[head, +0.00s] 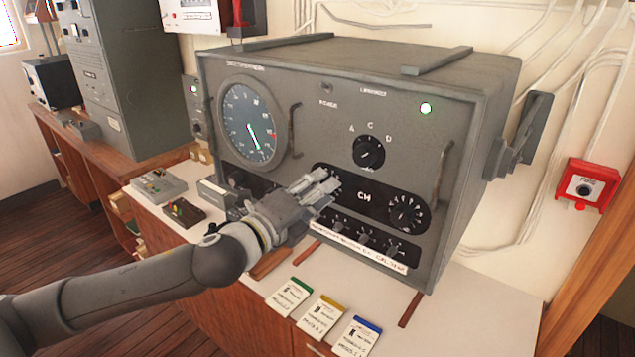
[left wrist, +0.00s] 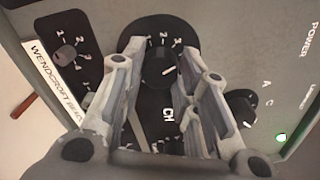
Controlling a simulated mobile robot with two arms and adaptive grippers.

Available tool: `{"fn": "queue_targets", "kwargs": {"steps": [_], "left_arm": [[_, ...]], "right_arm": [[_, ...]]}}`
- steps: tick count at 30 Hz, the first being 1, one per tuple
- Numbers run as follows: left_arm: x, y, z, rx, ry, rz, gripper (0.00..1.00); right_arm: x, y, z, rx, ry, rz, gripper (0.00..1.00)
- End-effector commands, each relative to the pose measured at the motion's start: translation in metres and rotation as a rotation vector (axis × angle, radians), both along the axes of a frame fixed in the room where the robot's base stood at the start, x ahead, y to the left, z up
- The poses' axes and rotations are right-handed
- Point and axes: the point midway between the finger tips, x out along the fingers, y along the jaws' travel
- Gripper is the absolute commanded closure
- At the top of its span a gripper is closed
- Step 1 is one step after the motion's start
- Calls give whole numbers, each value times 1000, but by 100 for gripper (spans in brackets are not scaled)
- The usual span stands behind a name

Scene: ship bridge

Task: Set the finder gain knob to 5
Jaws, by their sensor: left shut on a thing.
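The grey finder set (head: 330,110) stands on the white counter. My left gripper (head: 328,185) is at its front, at the left end of the black CH panel (head: 364,196). In the left wrist view its fingers are shut on a round black knob (left wrist: 158,68) with a short white mark and digits such as 1, 2 and 3 around it. No name label for this knob is readable, so I cannot tell if it is the finder gain knob. In the head view my gripper hides it. My right gripper is not in view.
Right of CH is another numbered knob (head: 405,213). Above it is the A-C-D selector (head: 369,152), with a lit green lamp (head: 426,108) further right. Small knobs (head: 365,236) line the lower strip. Left is a round dial (head: 249,123). Metal handles (head: 441,175) stick out in front.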

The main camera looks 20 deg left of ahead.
Motion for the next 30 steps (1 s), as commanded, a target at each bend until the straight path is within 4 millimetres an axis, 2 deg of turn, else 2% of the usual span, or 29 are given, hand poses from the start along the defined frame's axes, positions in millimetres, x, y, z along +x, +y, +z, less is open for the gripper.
{"fn": "queue_targets", "kwargs": {"steps": [6, 18, 30], "left_arm": [[0, 0, 1, 193, -66, -2, 95], [0, 0, -1, 495, -177, -1, 95], [0, 0, -2, 635, -226, -1, 95]], "right_arm": [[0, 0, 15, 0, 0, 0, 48], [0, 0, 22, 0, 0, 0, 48], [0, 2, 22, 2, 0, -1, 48]]}}
